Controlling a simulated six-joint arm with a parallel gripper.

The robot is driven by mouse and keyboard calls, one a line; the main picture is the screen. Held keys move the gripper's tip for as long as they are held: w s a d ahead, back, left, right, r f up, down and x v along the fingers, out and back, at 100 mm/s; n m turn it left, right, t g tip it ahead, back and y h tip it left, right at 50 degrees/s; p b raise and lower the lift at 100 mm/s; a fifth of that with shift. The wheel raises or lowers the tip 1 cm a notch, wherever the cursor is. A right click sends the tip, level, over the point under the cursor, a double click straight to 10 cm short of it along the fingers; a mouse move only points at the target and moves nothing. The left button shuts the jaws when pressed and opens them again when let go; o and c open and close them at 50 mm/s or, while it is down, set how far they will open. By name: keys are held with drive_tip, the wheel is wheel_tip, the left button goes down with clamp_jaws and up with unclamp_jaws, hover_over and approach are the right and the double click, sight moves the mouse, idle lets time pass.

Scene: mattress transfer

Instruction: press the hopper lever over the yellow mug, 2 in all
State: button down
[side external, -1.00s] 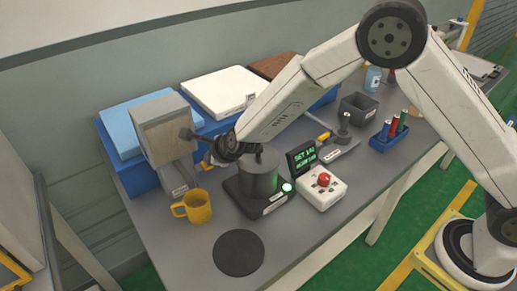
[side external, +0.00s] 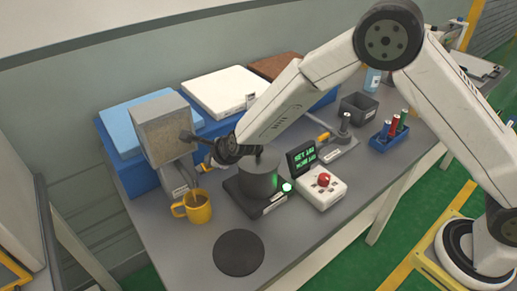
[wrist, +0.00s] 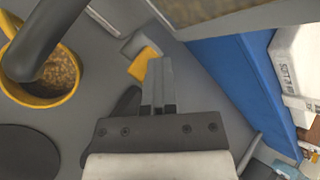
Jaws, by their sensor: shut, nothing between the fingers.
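The yellow mug (side external: 199,209) stands upright on the grey table below the hopper (side external: 161,132). A thin brown streak shows above the mug's mouth. In the wrist view the mug (wrist: 73,97) holds brown grainy stuff, partly hidden by a dark spout or tube (wrist: 48,38). The dark hopper lever (side external: 189,137) sticks out from the hopper's right side, towards my wrist. My gripper (wrist: 158,62) is shut and empty, beside the hopper. Its tips are small in the side view, and I cannot tell whether they touch the lever.
A dark cylinder on a base (side external: 262,178) stands close under my wrist, with a lit display (side external: 301,158) and red-button box (side external: 322,187) to its right. Blue crates with a white slab (side external: 221,92) line the back. A dark round pad (side external: 238,253) lies on the clear front table.

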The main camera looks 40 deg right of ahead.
drive_tip(key=shift+r, duration=1.55)
drive_tip(key=shift+r, duration=0.15)
drive_tip(key=shift+r, duration=2.4)
